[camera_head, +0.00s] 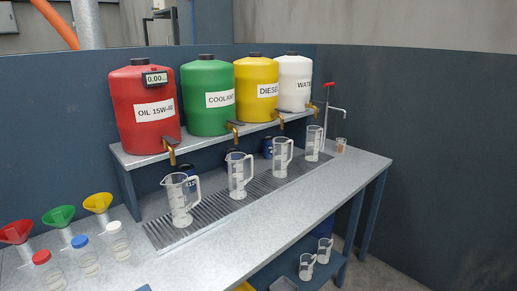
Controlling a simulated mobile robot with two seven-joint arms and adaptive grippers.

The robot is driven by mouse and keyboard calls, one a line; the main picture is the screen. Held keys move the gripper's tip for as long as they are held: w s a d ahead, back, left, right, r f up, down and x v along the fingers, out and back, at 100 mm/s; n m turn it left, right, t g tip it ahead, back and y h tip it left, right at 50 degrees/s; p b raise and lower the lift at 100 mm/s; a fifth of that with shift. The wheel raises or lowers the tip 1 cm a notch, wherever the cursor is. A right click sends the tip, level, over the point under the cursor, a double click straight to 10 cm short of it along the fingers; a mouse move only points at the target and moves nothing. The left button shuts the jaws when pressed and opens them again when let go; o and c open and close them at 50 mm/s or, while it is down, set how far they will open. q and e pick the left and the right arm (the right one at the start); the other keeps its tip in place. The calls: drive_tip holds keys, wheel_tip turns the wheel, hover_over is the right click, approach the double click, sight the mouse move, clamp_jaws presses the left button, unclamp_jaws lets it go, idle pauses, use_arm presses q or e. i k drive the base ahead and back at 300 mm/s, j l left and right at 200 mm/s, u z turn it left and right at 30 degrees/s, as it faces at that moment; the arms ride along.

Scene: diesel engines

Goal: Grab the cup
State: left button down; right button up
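Several clear measuring jugs with white handles stand upright in a row on the metal drain grate. The nearest jug (179,200) is under the red tank's tap, followed by a second jug (237,176), a third jug (281,158) and a far jug (314,143). A small cup (341,146), brownish inside, stands near the far right end of the bench. Two smaller clear jugs are on the lower shelf, a front one (307,267) and a back one (324,250). Which of these is the task's cup I cannot tell. Neither of my grippers shows.
Red (145,128), green (206,78), yellow (256,74) and white (294,72) tanks with taps sit on a raised shelf. Funnels (59,216) and capped bottles (84,256) crowd the near left. The bench's front strip (255,222) is mostly clear.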

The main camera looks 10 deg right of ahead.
sight(340, 143)
drive_tip(key=i+l+u, duration=0.4)
drive_tip(key=l, duration=0.7)
drive_tip(key=i+l+u, duration=0.15)
drive_tip(key=l+u, duration=0.25)
drive_tip(key=l, duration=0.75)
drive_tip(key=l+u, duration=0.4)
drive_tip(key=l, duration=0.8)
drive_tip(key=k+l+u, duration=0.15)
drive_tip(key=l+u, duration=0.2)
drive_tip(key=l, duration=0.9)
